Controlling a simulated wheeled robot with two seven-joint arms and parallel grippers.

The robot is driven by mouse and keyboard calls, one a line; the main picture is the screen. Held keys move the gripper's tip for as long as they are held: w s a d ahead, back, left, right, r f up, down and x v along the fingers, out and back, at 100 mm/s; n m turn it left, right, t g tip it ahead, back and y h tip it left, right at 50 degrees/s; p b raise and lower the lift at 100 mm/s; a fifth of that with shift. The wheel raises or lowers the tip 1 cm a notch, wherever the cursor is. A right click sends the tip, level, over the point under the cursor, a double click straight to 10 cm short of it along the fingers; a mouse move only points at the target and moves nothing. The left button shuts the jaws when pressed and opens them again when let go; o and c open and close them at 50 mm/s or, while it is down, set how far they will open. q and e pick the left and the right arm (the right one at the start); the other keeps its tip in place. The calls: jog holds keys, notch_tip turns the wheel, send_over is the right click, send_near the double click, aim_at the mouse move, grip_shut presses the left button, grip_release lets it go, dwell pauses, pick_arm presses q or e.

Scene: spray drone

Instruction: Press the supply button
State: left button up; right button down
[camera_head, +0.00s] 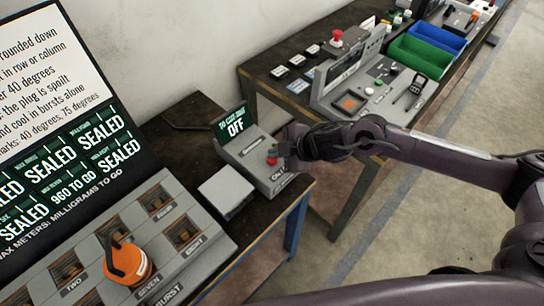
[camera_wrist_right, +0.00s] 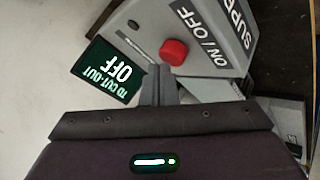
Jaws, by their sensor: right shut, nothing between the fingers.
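The supply box (camera_head: 256,172) is a grey sloped box at the right end of the near bench. Its red button (camera_head: 272,160) is the supply button and sits above an ON / OFF label. In the wrist view the red button (camera_wrist_right: 174,52) lies just beyond the fingertips. A small dark screen (camera_head: 235,126) behind the box reads OFF; it also shows in the wrist view (camera_wrist_right: 112,72). My right gripper (camera_head: 284,153) is shut and empty, with its tips close beside the button. Whether they touch it I cannot tell. My left gripper is not in view.
A grey panel (camera_head: 205,240) with several square wells and an orange handled piece (camera_head: 128,262) stands at the left, below a status board (camera_head: 70,160). A small light-grey box (camera_head: 226,190) stands left of the supply box. Another bench holds a console, green bin (camera_head: 420,56) and blue bin (camera_head: 437,37).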

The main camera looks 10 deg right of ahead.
aim_at(276, 160)
jog(key=shift+f, duration=0.35)
jog(key=shift+r, duration=0.1)
dwell(0.3)
jog(key=shift+r+p, duration=0.75)
jog(key=shift+r, duration=0.2)
notch_tip(276, 160, up, 6)
jog(key=p, duration=0.5)
jog(key=shift+p, duration=0.35)
